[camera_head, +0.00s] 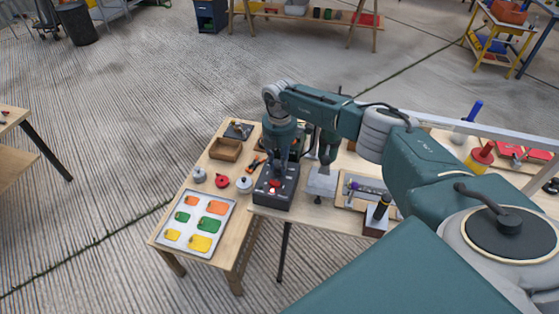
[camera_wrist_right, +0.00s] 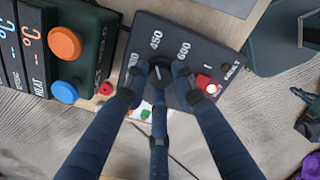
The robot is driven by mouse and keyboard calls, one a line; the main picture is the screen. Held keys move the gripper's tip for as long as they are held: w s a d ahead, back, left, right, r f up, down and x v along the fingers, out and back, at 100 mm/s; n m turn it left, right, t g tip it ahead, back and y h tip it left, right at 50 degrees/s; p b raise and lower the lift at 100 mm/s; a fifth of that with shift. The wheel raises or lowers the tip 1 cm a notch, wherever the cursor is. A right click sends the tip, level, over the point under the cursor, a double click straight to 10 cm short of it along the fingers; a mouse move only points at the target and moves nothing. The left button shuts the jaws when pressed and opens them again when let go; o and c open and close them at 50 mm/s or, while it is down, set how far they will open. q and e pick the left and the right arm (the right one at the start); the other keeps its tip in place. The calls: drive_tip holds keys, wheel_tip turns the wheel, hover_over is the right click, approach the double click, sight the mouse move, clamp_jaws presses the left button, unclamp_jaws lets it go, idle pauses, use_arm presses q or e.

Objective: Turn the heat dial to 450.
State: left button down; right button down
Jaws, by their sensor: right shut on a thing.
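A dark control box (camera_head: 275,198) stands near the front of the work table; it also shows in the wrist view (camera_wrist_right: 180,30). In the wrist view the heat dial (camera_wrist_right: 159,76) is a small dark knob with a pale pointer mark. The marks 450 and 600 are readable above it; a left mark is partly covered by a finger. The pointer looks roughly aimed at 450. My right gripper (camera_head: 283,172) reaches down onto the box, and its fingers (camera_wrist_right: 158,84) are shut around the dial, hiding part of it. My left gripper is not in view.
A red switch (camera_wrist_right: 203,82) and a lit red lamp (camera_wrist_right: 212,89) sit right of the dial. A panel with orange and blue knobs (camera_wrist_right: 64,43) is at left. A tray of coloured pieces (camera_head: 198,222), a wooden box (camera_head: 225,149) and small pots stand beside the control box.

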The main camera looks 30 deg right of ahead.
sight(279, 166)
drive_tip(key=shift+w+r+m, duration=0.1)
drive_tip(key=shift+m, duration=0.4)
drive_tip(key=c, duration=1.4)
unclamp_jaws()
drive_tip(key=shift+c, duration=0.2)
wheel_tip(279, 166, up, 12)
